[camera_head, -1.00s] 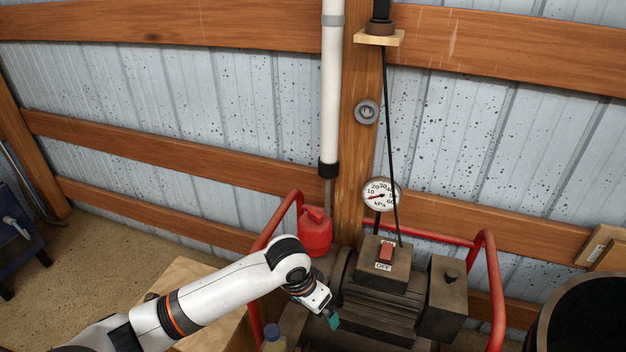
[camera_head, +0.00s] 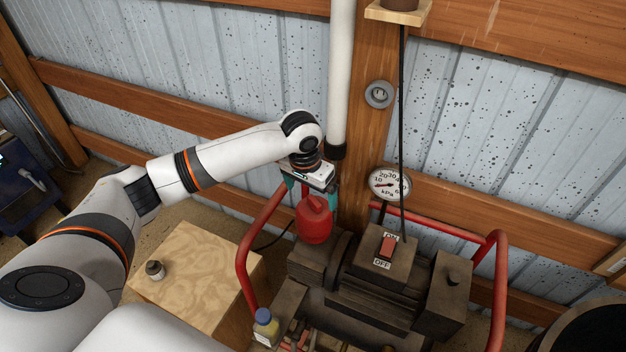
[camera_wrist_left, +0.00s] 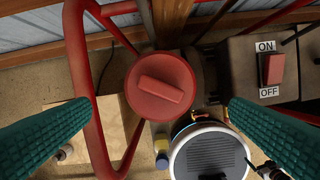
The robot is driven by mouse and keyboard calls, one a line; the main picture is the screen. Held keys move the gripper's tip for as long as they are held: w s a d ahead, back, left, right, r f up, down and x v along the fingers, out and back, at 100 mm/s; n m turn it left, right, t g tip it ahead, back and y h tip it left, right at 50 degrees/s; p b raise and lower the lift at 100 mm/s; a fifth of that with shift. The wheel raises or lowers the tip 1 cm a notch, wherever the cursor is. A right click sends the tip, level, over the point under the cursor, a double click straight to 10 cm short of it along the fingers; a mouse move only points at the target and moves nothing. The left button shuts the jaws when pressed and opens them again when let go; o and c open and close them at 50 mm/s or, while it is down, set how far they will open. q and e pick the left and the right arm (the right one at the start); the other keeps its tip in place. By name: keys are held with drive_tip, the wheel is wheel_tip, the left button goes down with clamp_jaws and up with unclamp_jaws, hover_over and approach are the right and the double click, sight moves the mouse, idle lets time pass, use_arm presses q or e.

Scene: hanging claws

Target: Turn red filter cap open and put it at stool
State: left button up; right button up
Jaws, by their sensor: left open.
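The red filter cap (camera_head: 313,222) is a rounded red piece on the machine, beside the wooden post. In the left wrist view it is a red disc (camera_wrist_left: 160,112) with a raised bar across its top. My left gripper (camera_head: 311,192) is open above the cap. In the left wrist view its teal fingers stand wide apart on either side of the cap, not touching it in the picture. The pale wooden block that appears to be the stool (camera_head: 205,265) stands on the floor left of the machine. My right gripper is out of view.
A red tube frame (camera_head: 245,262) runs round the machine, close to the cap. A white pipe (camera_head: 340,80) hangs behind my gripper. A yellow-and-blue bottle (camera_head: 264,328) stands front left.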

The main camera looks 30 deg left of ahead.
sight(314, 209)
use_arm(q)
drive_tip(key=f, duration=0.3)
drive_tip(key=w+f, duration=0.1)
drive_tip(key=f, duration=0.5)
drive_tip(key=shift+w+f+b, duration=0.35)
drive_tip(key=shift+f+b, duration=0.05)
drive_tip(key=shift+r, duration=0.1)
drive_tip(key=c, duration=1.6)
drive_tip(key=shift+r+p, duration=0.6)
drive_tip(key=shift+p, duration=0.5)
